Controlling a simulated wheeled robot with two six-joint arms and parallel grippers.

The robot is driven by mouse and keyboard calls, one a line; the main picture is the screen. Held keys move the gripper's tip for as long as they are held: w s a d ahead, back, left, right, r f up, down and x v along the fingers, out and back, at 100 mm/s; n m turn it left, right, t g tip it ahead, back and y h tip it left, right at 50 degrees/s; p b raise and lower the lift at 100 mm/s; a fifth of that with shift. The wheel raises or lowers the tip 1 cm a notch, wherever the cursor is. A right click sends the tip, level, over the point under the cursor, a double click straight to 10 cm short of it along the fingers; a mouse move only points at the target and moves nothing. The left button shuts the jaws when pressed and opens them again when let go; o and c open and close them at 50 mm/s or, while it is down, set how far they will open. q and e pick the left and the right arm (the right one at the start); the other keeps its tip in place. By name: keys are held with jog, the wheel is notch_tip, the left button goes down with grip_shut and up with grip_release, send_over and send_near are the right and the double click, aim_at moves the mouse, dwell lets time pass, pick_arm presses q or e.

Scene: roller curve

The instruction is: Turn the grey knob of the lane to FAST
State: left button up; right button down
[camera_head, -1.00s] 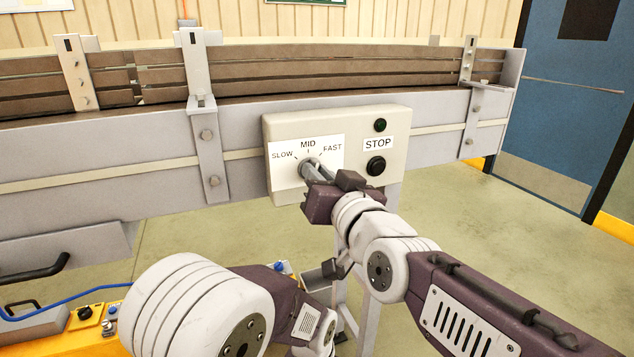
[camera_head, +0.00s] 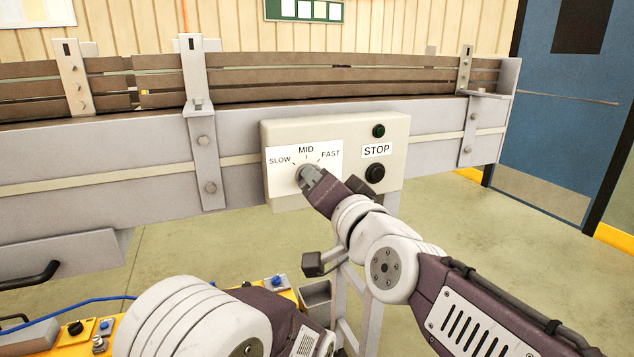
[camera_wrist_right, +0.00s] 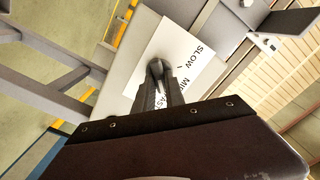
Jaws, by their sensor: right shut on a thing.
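The grey knob (camera_head: 305,172) sits on a white label plate with SLOW, MID and FAST marks, on the pale control box (camera_head: 350,128). My right gripper (camera_head: 313,180) reaches it from the lower right, and its jaws are shut on the knob. In the right wrist view the two dark fingers (camera_wrist_right: 158,84) lie on either side of the knob (camera_wrist_right: 156,67). The fingers partly cover the FAST and MID marks there. The knob's pointer is hidden, so I cannot tell which mark it faces. My left arm shows at the bottom of the head view, but its gripper is out of view.
A black button (camera_head: 375,173) by the STOP label and a dark green lamp (camera_head: 379,131) are right of the knob. The grey roller lane (camera_head: 100,165) runs behind the box. A yellow panel (camera_head: 85,335) with knobs is at lower left. A blue door (camera_head: 565,120) is at right.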

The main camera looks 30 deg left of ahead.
dwell(0.3)
jog(key=c, duration=1.4)
grip_release()
jog(key=v, duration=0.9)
